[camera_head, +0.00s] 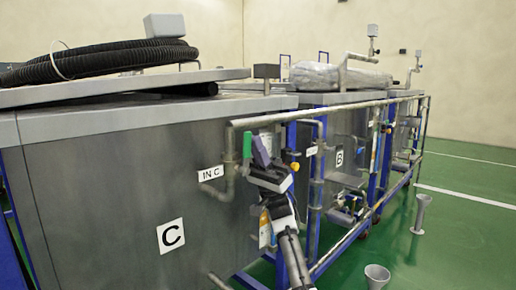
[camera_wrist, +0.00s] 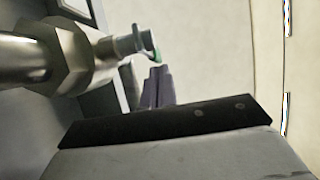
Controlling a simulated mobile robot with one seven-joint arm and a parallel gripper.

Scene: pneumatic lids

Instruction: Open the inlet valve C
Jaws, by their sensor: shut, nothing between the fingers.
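The inlet valve C has a green handle (camera_head: 247,145) that stands upright on the metal pipe, right of the "IN C" label (camera_head: 211,173) on the grey tank. My gripper (camera_head: 260,148) has purple fingers. They are shut and empty, close to the right of the green handle in the head view. I cannot tell whether they touch it. In the wrist view the shut fingers (camera_wrist: 158,75) point up at the green handle (camera_wrist: 154,55), of which only a small part shows. The valve's pipe fitting (camera_wrist: 128,42) lies to their left.
A thick metal pipe with a hex nut (camera_wrist: 62,58) is close on the left in the wrist view. The horizontal pipe (camera_head: 310,112) and a blue frame post (camera_head: 291,140) stand by my arm. Tank B's label (camera_head: 339,158) is behind.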

